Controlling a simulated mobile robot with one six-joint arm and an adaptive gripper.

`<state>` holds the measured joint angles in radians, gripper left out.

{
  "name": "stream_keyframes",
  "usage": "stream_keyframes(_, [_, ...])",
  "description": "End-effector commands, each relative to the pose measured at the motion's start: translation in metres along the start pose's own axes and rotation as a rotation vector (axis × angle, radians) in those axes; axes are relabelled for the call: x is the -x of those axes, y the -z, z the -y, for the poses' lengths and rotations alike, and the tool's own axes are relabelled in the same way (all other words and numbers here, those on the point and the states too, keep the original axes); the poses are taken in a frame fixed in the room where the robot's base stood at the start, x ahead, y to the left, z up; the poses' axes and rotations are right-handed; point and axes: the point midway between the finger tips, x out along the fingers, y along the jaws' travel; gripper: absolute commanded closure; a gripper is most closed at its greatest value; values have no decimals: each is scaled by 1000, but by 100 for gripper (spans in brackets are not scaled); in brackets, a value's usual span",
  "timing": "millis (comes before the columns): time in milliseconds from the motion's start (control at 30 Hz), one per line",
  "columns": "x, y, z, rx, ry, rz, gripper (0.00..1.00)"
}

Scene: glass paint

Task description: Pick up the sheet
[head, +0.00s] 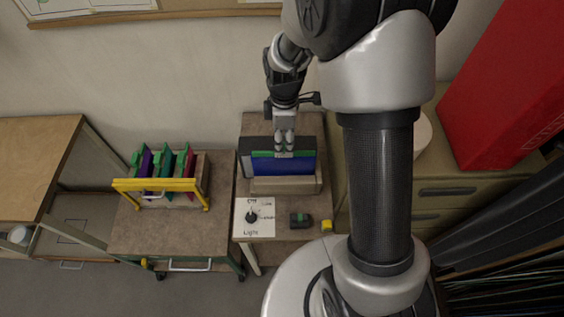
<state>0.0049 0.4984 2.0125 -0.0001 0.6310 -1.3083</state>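A blue sheet (265,165) with a green strip along its top edge stands upright in a brown box-like stand (285,185) on the right-hand table. My gripper (284,150) points down at the sheet's top edge, and its fingertips overlap the green strip in the picture. The fingers look close together, but I cannot tell whether they are shut on the strip or only in front of it. More sheets, one purple (145,164) and one dark red (185,167), stand in a yellow-fronted rack (160,186) on the table to the left.
A white panel with a black knob (253,217) lies in front of the stand, beside a small dark device with green (300,219) and a yellow block (326,225). A wall is close behind. A red box (510,90) stands on a cabinet at right.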

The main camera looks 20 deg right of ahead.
Motion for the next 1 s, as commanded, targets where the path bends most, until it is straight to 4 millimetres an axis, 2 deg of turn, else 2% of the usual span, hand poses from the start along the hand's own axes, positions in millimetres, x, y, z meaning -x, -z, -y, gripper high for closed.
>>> stream_keyframes(33, [7, 0, 0, 0, -1, 0, 60])
stream_keyframes(200, [18, 0, 0, 0, -1, 0, 60])
stream_keyframes(533, [18, 0, 0, -8, 0, 0, 58])
stream_keyframes(633, [20, 1, -1, -81, -2, -1, 58])
stream_keyframes(767, [26, 2, -4, -326, -4, -2, 58])
stream_keyframes(1000, [47, 6, -8, -994, -3, -3, 58])
